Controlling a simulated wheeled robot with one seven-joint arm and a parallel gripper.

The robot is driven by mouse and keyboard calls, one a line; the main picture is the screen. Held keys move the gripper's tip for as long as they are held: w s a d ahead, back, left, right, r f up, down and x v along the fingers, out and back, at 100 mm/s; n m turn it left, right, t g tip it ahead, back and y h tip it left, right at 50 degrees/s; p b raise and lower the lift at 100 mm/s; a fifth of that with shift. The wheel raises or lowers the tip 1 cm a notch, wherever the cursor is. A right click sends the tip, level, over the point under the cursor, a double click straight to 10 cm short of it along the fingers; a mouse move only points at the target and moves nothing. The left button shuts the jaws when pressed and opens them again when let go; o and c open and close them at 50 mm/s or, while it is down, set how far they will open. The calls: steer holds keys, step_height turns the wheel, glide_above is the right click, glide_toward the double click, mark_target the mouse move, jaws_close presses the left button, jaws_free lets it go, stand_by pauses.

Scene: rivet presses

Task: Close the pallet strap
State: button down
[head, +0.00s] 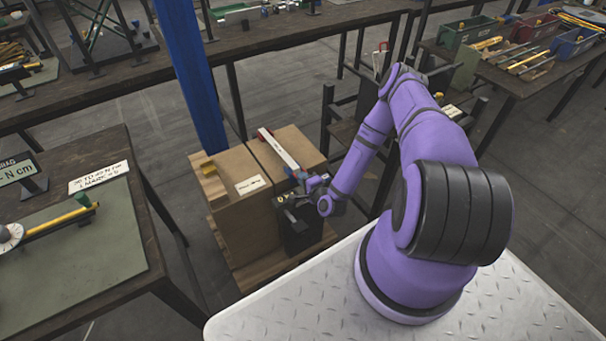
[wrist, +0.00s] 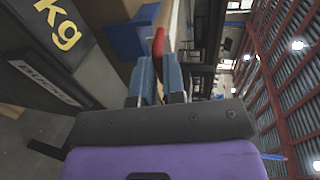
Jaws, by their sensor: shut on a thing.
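A white strap (head: 279,150) runs over the top of the cardboard boxes (head: 240,182) on a wooden pallet (head: 262,275). A blue part (head: 289,171) sits at its near end, beside my gripper (head: 307,183). In the wrist view a blue block (wrist: 128,40) shows just beyond the fingers on the left. My gripper (wrist: 157,70) is shut on a curved red piece (wrist: 159,45), which appears to belong to the strap. Its lower part is hidden between the blue finger pads. I cannot tell how the red piece meets the blue block.
A black weight (head: 299,228) stands against the boxes just below my gripper; its yellow "kg" lettering (wrist: 62,28) is close on the left. A blue post (head: 190,75) rises behind the boxes. A workbench (head: 75,240) stands at left, a black rack (head: 345,120) at right.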

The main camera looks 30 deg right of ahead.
steer(key=shift+w+d, duration=0.1)
steer(key=shift+w, duration=0.15)
steer(key=c, duration=1.2)
jaws_free()
steer(key=shift+s, duration=0.2)
steer(key=v, duration=1)
steer(key=shift+s, duration=0.25)
steer(key=shift+w+r, duration=0.1)
